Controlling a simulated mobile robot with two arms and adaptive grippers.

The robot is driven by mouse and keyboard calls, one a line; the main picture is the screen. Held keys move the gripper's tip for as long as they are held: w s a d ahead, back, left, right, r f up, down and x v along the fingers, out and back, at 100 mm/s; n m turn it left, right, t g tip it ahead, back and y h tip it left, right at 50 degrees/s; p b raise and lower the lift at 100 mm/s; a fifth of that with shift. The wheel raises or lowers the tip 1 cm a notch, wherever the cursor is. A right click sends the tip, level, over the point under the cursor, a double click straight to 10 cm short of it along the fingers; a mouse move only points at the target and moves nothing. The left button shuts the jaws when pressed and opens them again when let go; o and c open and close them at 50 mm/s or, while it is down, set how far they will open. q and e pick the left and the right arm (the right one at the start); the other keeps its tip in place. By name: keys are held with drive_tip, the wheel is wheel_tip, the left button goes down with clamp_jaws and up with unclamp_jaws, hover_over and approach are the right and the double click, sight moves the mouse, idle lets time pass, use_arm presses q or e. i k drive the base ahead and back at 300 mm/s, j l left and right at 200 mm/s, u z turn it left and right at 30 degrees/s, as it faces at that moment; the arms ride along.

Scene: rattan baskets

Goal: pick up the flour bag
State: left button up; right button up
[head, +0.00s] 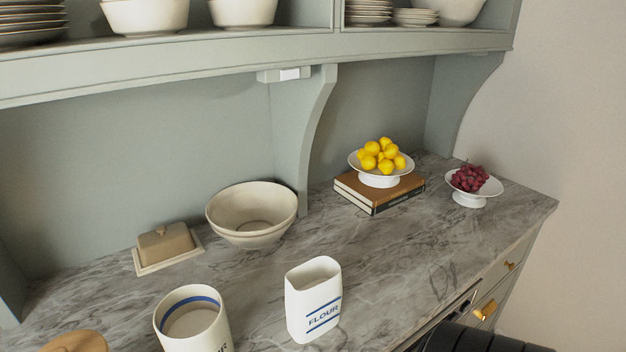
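A white flour bag (314,302) with an open oval top, blue stripes and the word FLOUR stands upright on the marble counter, at the lower middle of the head view. A round white canister (188,325) with a blue band inside its rim stands to its left, cut off by the bottom edge; its lettering shows only in part. Neither gripper can be made out.
The marble counter (400,245) is clear behind and right of the bag. A cream bowl (250,225), butter dish (166,247), lemon stand (380,180) on books (362,197) and grape dish (468,198) stand farther back. A shelf (150,65) overhangs the counter's back.

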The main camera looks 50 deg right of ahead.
sight(314, 288)
drive_tip(key=z, duration=0.4)
drive_tip(key=l+z, duration=0.1)
drive_tip(key=z, duration=0.3)
drive_tip(key=i+z, duration=0.1)
drive_tip(key=z, duration=0.65)
